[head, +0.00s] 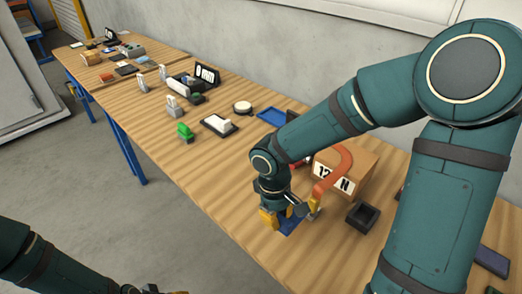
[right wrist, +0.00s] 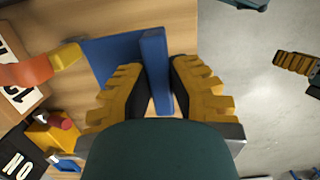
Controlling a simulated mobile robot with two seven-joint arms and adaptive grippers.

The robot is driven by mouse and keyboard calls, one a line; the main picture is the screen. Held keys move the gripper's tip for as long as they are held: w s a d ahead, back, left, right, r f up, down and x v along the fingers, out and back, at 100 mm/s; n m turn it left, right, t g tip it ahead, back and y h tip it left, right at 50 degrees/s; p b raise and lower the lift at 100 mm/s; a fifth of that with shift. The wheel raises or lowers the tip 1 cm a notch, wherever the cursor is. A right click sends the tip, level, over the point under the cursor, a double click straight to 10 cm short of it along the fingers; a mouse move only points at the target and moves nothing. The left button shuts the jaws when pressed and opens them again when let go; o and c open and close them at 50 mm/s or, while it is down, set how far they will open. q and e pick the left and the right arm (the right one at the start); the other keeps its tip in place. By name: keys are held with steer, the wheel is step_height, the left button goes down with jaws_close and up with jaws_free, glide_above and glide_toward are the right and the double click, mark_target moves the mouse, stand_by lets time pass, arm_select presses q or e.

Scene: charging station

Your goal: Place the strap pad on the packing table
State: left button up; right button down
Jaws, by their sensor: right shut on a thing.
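My right gripper (head: 288,214) is low over the near part of the wooden packing table (head: 235,185). In the right wrist view its yellow fingers (right wrist: 158,92) are shut on a narrow blue slab (right wrist: 154,62), which I take to be the strap pad. A flat blue patch (right wrist: 104,58) lies beside the slab on the table side; I cannot tell whether they touch. In the head view some blue (head: 290,224) shows under the gripper, mostly hidden by the fingers. My left gripper (head: 153,290) is at the bottom edge, mostly cut off.
A cardboard box (head: 358,172) and an orange curved piece (head: 340,160) stand close beside the right gripper. A small black open box (head: 362,216) is to the right. A blue tray (head: 272,116) and a green item (head: 185,131) lie farther back. The table's front left is bare.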

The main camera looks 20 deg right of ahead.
steer(key=shift+s+a, duration=0.15)
steer(key=shift+s, duration=0.05)
steer(key=shift+f, duration=0.25)
step_height(320, 180, down, 10)
steer(key=b, duration=0.3)
steer(key=shift+r, duration=0.25)
steer(key=shift+b, duration=0.3)
steer(key=shift+f, duration=0.25)
steer(key=c, duration=1)
jaws_free()
steer(key=shift+r, duration=0.1)
